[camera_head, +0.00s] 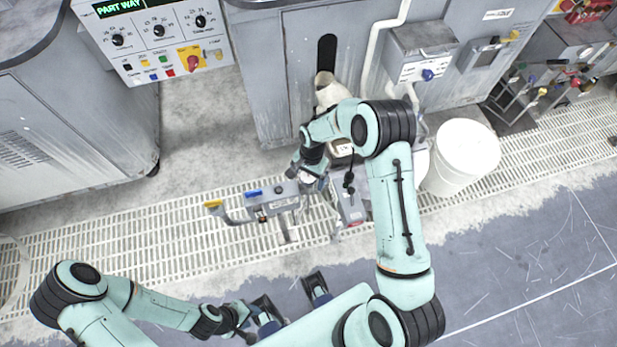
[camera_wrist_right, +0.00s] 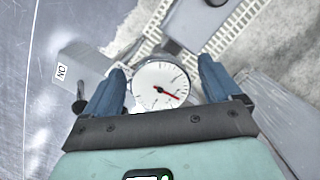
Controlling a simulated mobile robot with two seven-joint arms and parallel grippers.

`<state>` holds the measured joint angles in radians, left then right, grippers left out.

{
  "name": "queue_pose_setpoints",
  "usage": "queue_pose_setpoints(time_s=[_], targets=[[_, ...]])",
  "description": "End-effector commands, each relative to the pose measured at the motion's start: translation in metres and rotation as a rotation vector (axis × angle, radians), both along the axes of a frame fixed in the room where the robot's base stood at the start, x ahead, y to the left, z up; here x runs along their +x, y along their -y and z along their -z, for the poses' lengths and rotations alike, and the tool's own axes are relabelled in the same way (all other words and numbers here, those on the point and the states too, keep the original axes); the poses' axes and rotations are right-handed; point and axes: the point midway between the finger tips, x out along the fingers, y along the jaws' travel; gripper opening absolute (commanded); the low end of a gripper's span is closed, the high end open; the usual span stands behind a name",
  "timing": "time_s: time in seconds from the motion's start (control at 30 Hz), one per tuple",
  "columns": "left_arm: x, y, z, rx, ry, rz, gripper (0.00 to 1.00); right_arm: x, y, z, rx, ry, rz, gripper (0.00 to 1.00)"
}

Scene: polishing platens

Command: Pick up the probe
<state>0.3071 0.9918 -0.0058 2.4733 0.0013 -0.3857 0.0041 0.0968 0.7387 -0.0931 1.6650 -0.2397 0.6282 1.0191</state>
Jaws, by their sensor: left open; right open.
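A round white dial gauge (camera_wrist_right: 157,84) with a red needle lies between the spread fingers of my right gripper (camera_wrist_right: 162,66) in the right wrist view. Clear gaps show on both sides of it. I cannot tell whether this gauge is the probe. In the head view my right gripper (camera_head: 309,170) is at the right end of a grey stand (camera_head: 277,202) with blue and yellow tabs, and the arm partly covers what is there. My left gripper (camera_head: 292,303) is low in the head view, fingers spread and empty, away from the stand.
A white bucket (camera_head: 458,160) stands right of my right arm. Grey machine cabinets (camera_head: 345,45) line the back, with a control panel (camera_head: 155,40) at upper left. A grated floor strip (camera_head: 130,245) runs below them. The blue floor (camera_head: 540,270) at right is clear.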

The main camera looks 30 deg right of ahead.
Motion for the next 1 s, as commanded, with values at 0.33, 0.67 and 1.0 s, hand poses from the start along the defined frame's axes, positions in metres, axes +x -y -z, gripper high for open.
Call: queue_pose_setpoints(time_s=[0.33, 0.67, 1.0], targets=[[0.0, 0.0, 0.0003, 0.0, 0.0, 0.0, 0.43, -0.0006, -0.0012, 0.0134, -0.001, 0.002, 0.0, 0.91], [0.0, 0.0, 0.0003, 0.0, 0.0, 0.0, 0.43, -0.0005, -0.0012, 0.0131, -0.001, 0.002, 0.0, 0.3], [0.0001, -0.0001, -0.0001, 0.0, 0.0, 0.0, 0.43, 0.0001, -0.0012, 0.0043, -0.001, 0.003, 0.0, 0.3]])
